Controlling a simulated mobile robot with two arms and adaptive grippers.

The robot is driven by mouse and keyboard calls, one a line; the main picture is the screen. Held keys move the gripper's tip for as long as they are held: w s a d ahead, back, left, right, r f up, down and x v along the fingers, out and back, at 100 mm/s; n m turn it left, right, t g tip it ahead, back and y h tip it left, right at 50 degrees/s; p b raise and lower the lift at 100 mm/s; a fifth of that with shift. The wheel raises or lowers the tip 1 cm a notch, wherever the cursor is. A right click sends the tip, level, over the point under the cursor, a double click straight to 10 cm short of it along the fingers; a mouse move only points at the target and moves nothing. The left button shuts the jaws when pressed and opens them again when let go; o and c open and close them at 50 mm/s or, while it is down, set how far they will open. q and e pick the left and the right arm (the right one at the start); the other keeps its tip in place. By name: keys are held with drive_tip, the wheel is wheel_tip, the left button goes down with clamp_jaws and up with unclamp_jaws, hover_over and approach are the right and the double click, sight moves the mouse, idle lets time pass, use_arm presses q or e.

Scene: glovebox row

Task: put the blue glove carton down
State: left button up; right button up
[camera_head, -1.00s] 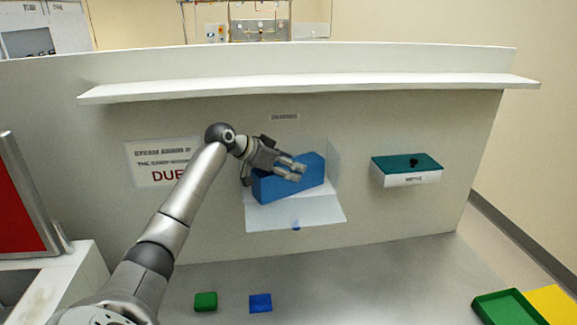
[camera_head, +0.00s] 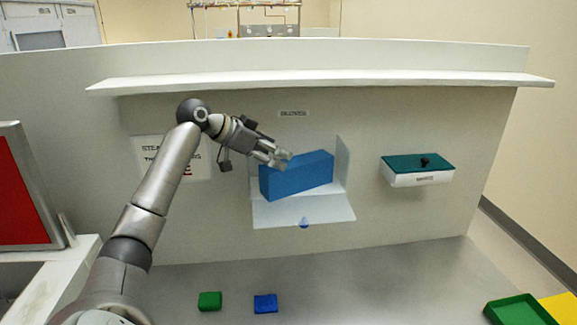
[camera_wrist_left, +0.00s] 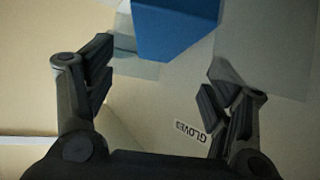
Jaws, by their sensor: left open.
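The blue glove carton (camera_head: 298,176) sits on a small white holder (camera_head: 305,213) fixed to the panel under the "GLOVES" label. My left gripper (camera_head: 277,158) is at the carton's upper left in the head view. Its fingers are apart and hold nothing. In the left wrist view my left gripper (camera_wrist_left: 160,95) is spread wide, and the carton (camera_wrist_left: 178,25) is at the top, beyond the fingertips and clear of them. My right gripper is not in view.
A white box with a teal lid (camera_head: 418,168) hangs on the panel to the right. A long shelf (camera_head: 320,84) runs above. A green block (camera_head: 209,301) and a blue block (camera_head: 265,304) lie on the counter. A green tray (camera_head: 518,310) stands at the right front.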

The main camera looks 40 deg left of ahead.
use_arm(q)
drive_tip(key=shift+b+v, duration=0.35)
drive_tip(key=shift+v, duration=1.35)
drive_tip(key=shift+d, duration=0.1)
